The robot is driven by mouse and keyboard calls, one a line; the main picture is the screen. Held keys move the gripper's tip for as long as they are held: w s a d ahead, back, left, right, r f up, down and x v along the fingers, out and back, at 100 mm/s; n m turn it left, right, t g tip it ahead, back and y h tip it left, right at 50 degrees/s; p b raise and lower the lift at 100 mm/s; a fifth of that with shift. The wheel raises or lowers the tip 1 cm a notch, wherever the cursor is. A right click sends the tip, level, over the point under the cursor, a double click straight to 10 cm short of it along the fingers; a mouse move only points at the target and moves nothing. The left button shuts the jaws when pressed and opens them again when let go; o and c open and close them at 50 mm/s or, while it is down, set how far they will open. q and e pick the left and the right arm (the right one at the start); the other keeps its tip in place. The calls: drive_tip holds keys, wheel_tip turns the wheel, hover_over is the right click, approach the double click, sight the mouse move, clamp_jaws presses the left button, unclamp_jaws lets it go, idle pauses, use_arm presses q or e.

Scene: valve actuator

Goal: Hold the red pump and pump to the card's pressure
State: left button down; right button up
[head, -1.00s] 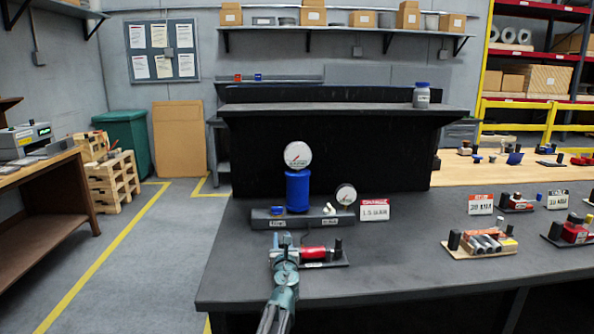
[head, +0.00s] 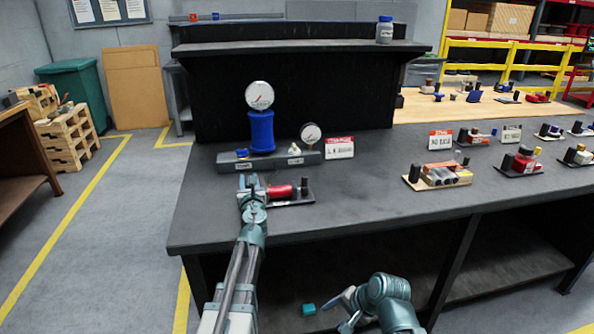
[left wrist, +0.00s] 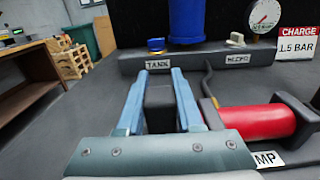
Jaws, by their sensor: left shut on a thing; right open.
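The red pump (head: 280,191) lies on its dark base on the bench; its red cylinder also shows in the left wrist view (left wrist: 258,122). My left gripper (head: 252,182) is shut on a black block (left wrist: 160,98) at the pump's left end. The white card (left wrist: 297,43) reads CHARGE 1.5 BAR and also stands in the head view (head: 340,147). A blue tank (head: 261,131) carries a large round gauge (head: 260,95). A smaller gauge (head: 311,134) stands to its right. My right gripper (head: 338,312) is open and empty, low in front of the bench.
A grey manifold (head: 225,163) behind the pump has TANK and another label, with a blue valve knob (left wrist: 156,45). Other small pump-like sets and cards, including a wooden-based one (head: 438,181), stand to the right. The bench's front middle (head: 330,215) is clear.

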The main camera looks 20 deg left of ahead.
drive_tip(key=w+a+r+m+t+y, duration=0.2)
drive_tip(key=w+a+r+m, duration=0.2)
drive_tip(key=w+r+m, duration=0.1)
drive_tip(key=w+a+r+m+t+y, duration=0.2)
drive_tip(key=w+a+r+m+y, duration=0.1)
drive_tip(key=w+a+r+m, duration=0.1)
drive_tip(key=w+a+r+m+t+y, duration=0.2)
drive_tip(key=w+a+r+m, duration=0.3)
drive_tip(key=w+m, duration=0.1)
drive_tip(key=shift+r+m+y, duration=0.3)
drive_tip(key=shift+r+m, duration=0.05)
drive_tip(key=shift+m, duration=0.55)
drive_tip(key=m+t, duration=0.4)
drive_tip(key=m, duration=0.1)
approach(304, 184)
drive_tip(key=shift+w+a+r, duration=0.25)
drive_tip(key=shift+w+r, duration=0.05)
drive_tip(key=shift+w, duration=0.2)
drive_tip(key=shift+w+a+r, duration=0.25)
drive_tip(key=shift+w+r, duration=0.05)
drive_tip(key=shift+w, duration=0.25)
drive_tip(key=shift+a, duration=0.1)
drive_tip(key=x, duration=1.2)
drive_tip(key=shift+s, duration=0.1)
clamp_jaws()
